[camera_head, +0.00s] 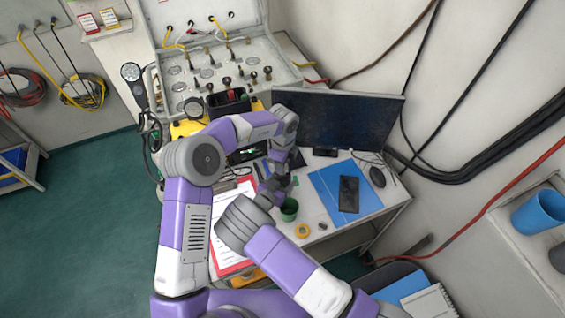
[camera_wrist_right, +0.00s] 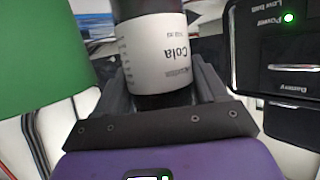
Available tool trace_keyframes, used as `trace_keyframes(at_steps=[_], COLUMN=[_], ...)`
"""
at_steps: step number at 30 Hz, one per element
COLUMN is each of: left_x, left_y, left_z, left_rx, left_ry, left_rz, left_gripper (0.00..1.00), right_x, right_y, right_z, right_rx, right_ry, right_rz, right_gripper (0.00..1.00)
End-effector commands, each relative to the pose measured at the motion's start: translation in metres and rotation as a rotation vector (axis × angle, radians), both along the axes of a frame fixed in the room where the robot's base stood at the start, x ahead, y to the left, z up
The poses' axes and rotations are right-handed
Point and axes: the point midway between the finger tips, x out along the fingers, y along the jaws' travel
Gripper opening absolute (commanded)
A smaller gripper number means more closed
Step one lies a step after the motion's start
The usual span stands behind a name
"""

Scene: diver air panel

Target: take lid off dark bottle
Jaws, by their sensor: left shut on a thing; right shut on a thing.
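The dark bottle (camera_wrist_right: 150,47) has a white label reading "Cola" and fills the middle of the right wrist view. My right gripper (camera_wrist_right: 163,85) is shut around its labelled body, a finger on each side. The bottle's top runs out of that view, so its lid does not show there. In the head view my left gripper (camera_head: 279,181) points down from above, right where the right gripper (camera_head: 265,197) holds the bottle. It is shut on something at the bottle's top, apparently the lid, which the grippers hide. Whether the lid is apart from the bottle cannot be told.
A green cup (camera_head: 289,211) stands close beside the grippers. A yellow tape roll (camera_head: 303,231), a blue folder (camera_head: 325,180) with a phone (camera_head: 349,194), and a clipboard (camera_head: 232,263) lie on the desk. A monitor (camera_head: 345,120) stands behind. A black box with a green light (camera_wrist_right: 285,45) is nearby.

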Motion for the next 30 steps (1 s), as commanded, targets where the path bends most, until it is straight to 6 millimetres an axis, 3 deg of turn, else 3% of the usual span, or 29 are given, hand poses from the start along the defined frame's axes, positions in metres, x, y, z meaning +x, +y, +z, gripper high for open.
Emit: trace_keyframes(at_steps=[30], left_x=[0.000], left_y=[0.000], left_z=[0.022], left_rx=[0.000], left_ry=[0.000], left_rz=[-0.001], left_gripper=[0.00], right_x=[0.001], right_y=[0.000], right_z=[0.001], right_rx=[-0.001], right_ry=[-0.004], right_rz=[0.001], right_gripper=[0.00])
